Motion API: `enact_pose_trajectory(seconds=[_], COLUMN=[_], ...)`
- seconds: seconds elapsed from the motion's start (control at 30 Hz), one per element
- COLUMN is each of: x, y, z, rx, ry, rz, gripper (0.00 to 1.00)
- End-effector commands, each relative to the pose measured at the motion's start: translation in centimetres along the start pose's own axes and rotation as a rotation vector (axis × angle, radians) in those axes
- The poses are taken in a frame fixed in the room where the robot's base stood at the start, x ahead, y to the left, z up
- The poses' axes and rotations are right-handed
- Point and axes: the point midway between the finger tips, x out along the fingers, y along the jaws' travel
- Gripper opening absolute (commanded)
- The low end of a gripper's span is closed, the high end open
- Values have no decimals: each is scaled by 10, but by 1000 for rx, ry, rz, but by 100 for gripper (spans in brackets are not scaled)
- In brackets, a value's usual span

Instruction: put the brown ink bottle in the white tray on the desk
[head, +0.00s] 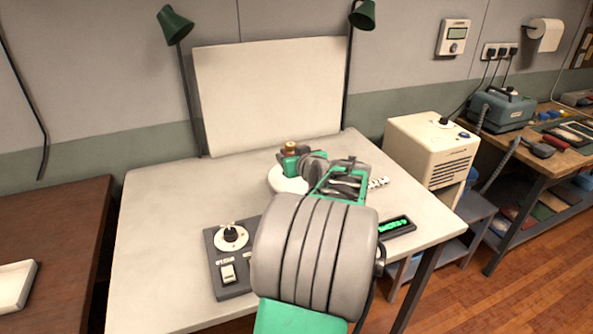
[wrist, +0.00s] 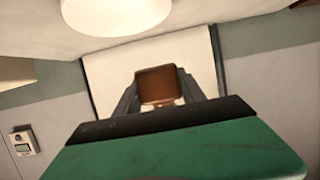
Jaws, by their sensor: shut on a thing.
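The brown ink bottle (wrist: 157,84) is between the two fingers of my gripper (wrist: 160,100) in the wrist view, which is upside down. In the head view its brownish top (head: 291,146) shows just above my gripper (head: 291,159), which is shut on it. My gripper is over the round white disc (head: 281,183) on the pale table; I cannot tell how high the bottle is above it. The white tray (head: 14,286) lies on the dark brown desk (head: 55,235), cut off at the left edge of the head view. It looks empty where visible.
The pale table (head: 155,215) holds a grey control box with a knob (head: 230,262) and a green-lit display (head: 397,227). A white board (head: 270,95) and two green lamps stand behind. A cream machine (head: 430,150) stands right.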

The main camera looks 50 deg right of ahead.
Motion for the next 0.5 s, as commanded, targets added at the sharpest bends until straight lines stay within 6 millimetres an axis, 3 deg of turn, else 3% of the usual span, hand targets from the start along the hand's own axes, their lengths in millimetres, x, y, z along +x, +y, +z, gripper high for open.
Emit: enact_pose_trajectory(seconds=[0.17, 0.3, 0.5], x=[50, 81, 103], y=[25, 38, 47], z=[6, 27, 42], rx=[3, 2, 1], ry=[-3, -2, 0], rz=[-3, -2, -1], gripper=[0, 0, 0])
